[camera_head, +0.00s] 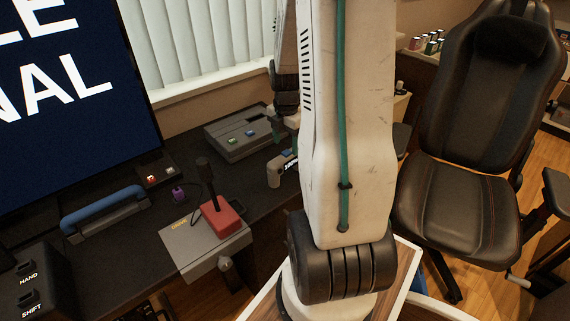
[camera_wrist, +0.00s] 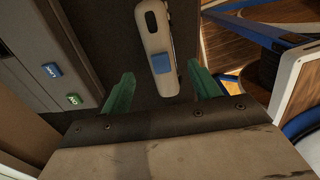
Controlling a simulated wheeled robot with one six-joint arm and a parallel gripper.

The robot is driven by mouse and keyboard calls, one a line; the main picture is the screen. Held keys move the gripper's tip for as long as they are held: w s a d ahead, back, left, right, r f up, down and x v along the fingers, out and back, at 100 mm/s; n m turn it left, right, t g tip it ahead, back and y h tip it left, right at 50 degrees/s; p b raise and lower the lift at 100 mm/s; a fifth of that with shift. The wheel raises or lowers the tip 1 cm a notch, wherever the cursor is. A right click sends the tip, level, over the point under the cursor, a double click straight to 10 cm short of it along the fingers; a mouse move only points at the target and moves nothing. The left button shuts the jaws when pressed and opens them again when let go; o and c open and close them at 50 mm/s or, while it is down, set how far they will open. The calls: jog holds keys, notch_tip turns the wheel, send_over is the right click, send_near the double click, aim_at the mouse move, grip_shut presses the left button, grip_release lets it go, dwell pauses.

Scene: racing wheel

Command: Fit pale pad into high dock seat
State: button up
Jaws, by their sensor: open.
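A pale, long, rounded pad (camera_wrist: 157,22) with a blue square and a dark slot lies ahead of my gripper in the wrist view. Its near end shows between the two green fingers. My gripper (camera_wrist: 162,85) is open, with nothing held between the fingers. In the head view the pale pad (camera_head: 274,172) lies on the dark desk, partly hidden by my arm. My gripper is mostly hidden there too.
A grey console (camera_head: 237,134) with green and blue buttons sits behind the pad. A red-based lever (camera_head: 221,216) stands on a grey plate at the desk's front edge. A blue-handled bar (camera_head: 103,209) and monitor (camera_head: 75,90) are left. A black chair (camera_head: 470,150) stands right.

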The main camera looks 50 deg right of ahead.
aim_at(287, 152)
notch_tip(287, 152, down, 8)
jog(key=shift+s+r, duration=0.1)
jog(key=shift+r, duration=0.15)
jog(key=c, duration=1.2)
jog(key=shift+r, duration=0.2)
